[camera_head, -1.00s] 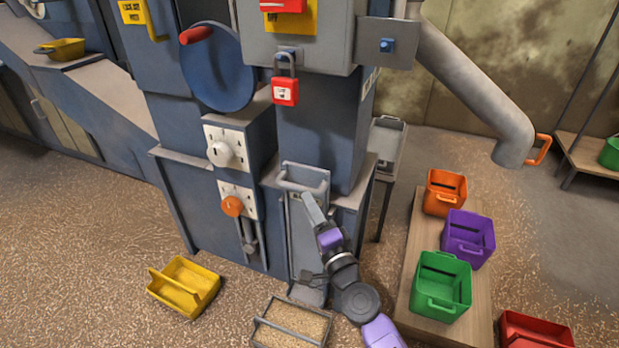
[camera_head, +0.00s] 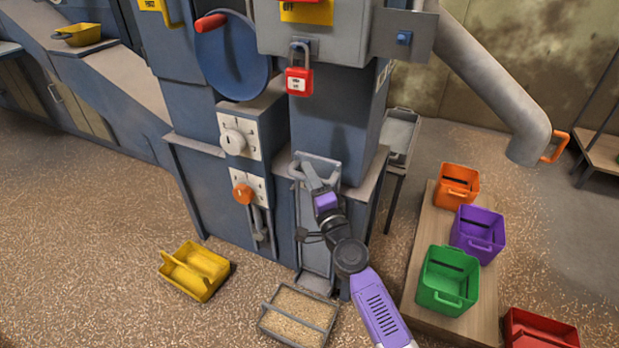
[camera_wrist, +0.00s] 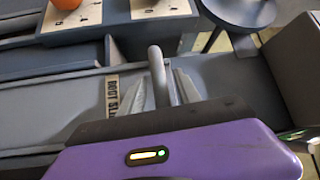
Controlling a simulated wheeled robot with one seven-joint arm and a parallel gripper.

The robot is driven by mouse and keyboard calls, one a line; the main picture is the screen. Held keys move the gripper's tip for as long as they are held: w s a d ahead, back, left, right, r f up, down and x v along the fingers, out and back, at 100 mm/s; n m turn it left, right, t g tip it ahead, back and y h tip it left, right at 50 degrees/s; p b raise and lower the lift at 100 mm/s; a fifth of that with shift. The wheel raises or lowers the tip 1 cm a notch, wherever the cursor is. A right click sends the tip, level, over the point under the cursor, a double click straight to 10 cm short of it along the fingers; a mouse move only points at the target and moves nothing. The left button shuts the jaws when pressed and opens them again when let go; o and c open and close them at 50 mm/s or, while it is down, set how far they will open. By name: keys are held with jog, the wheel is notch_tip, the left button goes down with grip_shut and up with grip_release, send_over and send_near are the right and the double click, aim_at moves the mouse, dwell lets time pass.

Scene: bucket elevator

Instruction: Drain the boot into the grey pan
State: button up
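The boot slide (camera_head: 316,230) is a tall grey panel low on the front of the blue elevator, with a grey bar handle (camera_head: 327,157) at its top. Its label (camera_wrist: 112,94), partly hidden, reads "BOOT SLI". My gripper (camera_head: 307,170) is at the handle. In the wrist view the grey bar (camera_wrist: 156,72) runs between the two fingers (camera_wrist: 163,90); whether they press on it is not clear. The grey pan (camera_head: 268,325) stands on the floor in front of the slide, holding tan grain (camera_head: 299,313).
A yellow scoop bin (camera_head: 195,271) lies left of the pan. Orange (camera_head: 458,184), purple (camera_head: 478,233) and green (camera_head: 449,279) buckets stand on a board at right; a red bucket (camera_head: 540,330) is beyond. A red padlock (camera_head: 299,80) hangs above the slide. The floor is strewn with grain.

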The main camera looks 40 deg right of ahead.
grip_shut()
dwell(1.4)
